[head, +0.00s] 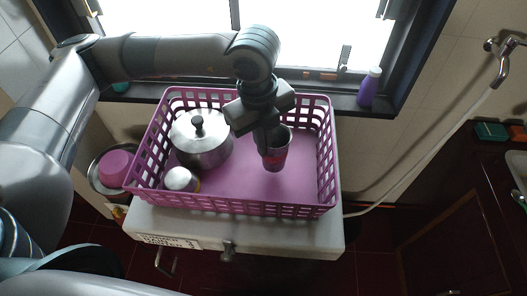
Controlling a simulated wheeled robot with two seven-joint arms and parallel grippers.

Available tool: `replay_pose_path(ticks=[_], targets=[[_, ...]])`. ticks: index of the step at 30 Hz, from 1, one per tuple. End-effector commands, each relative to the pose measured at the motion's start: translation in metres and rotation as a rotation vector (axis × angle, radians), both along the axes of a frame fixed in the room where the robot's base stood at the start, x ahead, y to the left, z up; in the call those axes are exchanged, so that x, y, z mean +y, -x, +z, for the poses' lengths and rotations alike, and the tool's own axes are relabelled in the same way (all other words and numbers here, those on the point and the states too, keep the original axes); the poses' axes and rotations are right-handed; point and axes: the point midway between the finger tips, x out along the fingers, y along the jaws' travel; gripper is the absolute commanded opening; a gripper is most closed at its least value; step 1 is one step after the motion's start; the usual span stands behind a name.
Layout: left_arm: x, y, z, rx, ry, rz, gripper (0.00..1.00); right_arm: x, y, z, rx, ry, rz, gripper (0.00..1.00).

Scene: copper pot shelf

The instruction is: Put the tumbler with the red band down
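The tumbler with the red band (276,158) is a dark cup over the right half of the pink basket (245,208). It is roughly upright with a slight tilt. My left gripper (268,138) comes down from above and is shut on the tumbler near its rim. The fingers partly hide the cup's left side. I cannot tell whether its base touches the basket floor or hangs just above it. My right gripper is not in view.
A lidded metal pot (203,148) and a small silvery round item (181,180) stand in the basket's left half. The basket floor around the tumbler is clear. The basket sits on a white counter (290,235). A purple bottle (369,88) stands on the sill.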

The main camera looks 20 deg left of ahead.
Motion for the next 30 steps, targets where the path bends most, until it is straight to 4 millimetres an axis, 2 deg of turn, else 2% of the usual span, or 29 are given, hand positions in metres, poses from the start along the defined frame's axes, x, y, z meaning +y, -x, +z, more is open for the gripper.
replay_pose_path(ticks=[5, 13, 26, 29, 30], targets=[[0.0, 0.001, -0.008, 0.002, -0.002, 0.0, 0.0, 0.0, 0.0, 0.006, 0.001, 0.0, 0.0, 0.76], [0.0, 0.001, -0.035, 0.002, -0.001, 0.0, 0.0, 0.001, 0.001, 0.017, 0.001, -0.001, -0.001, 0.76], [0.0, 0.0, -0.041, 0.0, 0.0, -0.001, 0.0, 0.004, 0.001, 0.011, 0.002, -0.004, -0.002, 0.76], [0.0, 0.0, -0.04, 0.0, 0.0, -0.001, 0.2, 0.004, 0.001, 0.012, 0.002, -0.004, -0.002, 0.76], [0.0, 0.0, -0.04, 0.0, 0.0, -0.001, 0.2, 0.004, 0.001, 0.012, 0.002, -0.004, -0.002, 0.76]])
